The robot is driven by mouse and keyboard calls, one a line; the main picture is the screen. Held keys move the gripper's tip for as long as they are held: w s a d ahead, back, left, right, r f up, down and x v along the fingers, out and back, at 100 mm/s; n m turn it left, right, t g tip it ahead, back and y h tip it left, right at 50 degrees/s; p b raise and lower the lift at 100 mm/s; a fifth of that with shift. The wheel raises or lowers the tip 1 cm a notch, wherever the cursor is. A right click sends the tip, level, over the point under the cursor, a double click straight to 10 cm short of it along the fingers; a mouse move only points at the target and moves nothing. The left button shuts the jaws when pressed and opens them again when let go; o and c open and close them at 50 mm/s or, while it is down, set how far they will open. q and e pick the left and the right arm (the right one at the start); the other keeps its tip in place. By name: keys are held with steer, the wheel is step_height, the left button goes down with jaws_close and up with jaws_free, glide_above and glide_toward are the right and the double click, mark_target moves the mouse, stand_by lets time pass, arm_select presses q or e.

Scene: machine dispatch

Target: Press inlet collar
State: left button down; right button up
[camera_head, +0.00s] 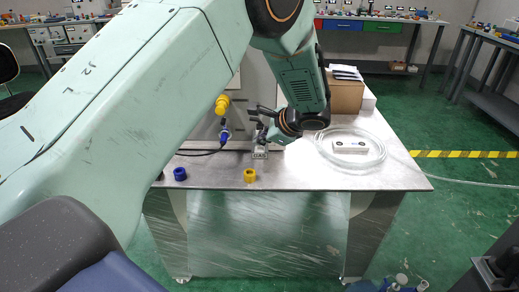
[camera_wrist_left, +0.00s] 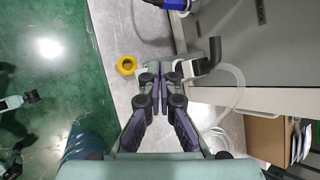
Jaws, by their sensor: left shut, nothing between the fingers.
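My left gripper (camera_head: 262,136) is at the front of the grey machine, above the metal table. In the left wrist view its two fingers (camera_wrist_left: 160,68) are together with nothing between them. Just right of the fingertips is a fitting with a light round collar (camera_wrist_left: 196,68) and a black elbow (camera_wrist_left: 214,50). I cannot tell whether the fingertips touch the collar. In the head view the gripper and wrist largely hide this fitting. A small tag reading GAS (camera_head: 260,155) shows below the gripper. A dark part at the lower right, perhaps my right gripper (camera_head: 492,268), is unclear.
A yellow fitting (camera_head: 222,104) and a blue plug (camera_head: 224,136) with a black cable are on the machine. A blue ring (camera_head: 180,174) and a yellow ring (camera_head: 250,175) lie near the table's front edge. Coiled clear tube (camera_head: 335,165), a white block (camera_head: 351,147) and a cardboard box (camera_head: 345,95) are right.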

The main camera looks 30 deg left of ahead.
mark_target(262, 150)
arm_select(q)
steer(key=shift+f, duration=0.15)
steer(key=shift+f+b, duration=0.3)
steer(key=shift+b, duration=0.05)
steer(key=shift+f+b, duration=0.65)
steer(key=shift+f, duration=0.25)
stand_by(1.4)
steer(key=shift+r, duration=0.1)
steer(key=shift+r+p, duration=1)
steer(key=shift+r, duration=0.25)
steer(key=shift+r+p, duration=1.95)
steer(key=shift+r, duration=0.55)
